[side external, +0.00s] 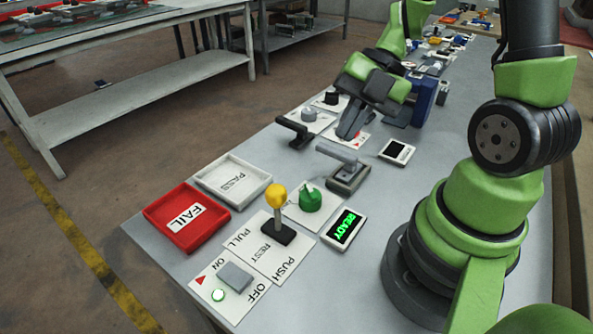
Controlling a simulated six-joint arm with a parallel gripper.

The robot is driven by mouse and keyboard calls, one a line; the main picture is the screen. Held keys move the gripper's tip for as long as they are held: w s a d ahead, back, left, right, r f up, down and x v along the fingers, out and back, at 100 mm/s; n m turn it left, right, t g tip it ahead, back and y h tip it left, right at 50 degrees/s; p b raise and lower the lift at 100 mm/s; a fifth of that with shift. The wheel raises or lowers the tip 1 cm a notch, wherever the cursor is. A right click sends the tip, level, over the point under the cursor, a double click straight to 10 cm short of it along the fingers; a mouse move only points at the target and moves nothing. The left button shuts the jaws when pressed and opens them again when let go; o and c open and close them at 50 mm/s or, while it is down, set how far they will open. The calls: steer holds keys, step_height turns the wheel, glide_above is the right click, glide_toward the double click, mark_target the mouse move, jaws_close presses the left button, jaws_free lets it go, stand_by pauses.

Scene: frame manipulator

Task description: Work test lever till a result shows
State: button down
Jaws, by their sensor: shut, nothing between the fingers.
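A lever with a yellow ball knob (276,196) stands about upright on a black base, on a white card (258,252) marked PULL, REST and PUSH. A display (344,228) beside it reads READY in green. A grey lever (337,152) on a grey block and a black lever (294,127) stand farther back; I cannot tell which one is the test lever. My gripper (347,133) is shut and empty, pointing down behind the grey lever. It looks apart from the yellow-knobbed lever; whether it touches anything below is unclear.
A red FAIL tray (160,232) and a white PASS tray (208,190) are empty at the left edge. A green knob (310,197), a grey ON/OFF switch (235,277) with a lit green lamp (218,295), and a dark display (397,151) sit nearby.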

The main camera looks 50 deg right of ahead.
glide_toward(277, 211)
steer(key=s+f, duration=0.2)
steer(key=s, duration=0.1)
steer(key=w+a, duration=0.1)
steer(key=w+a+f, duration=0.1)
steer(key=w, duration=0.1)
steer(key=shift+w+a, duration=0.15)
steer(key=shift+a, duration=0.05)
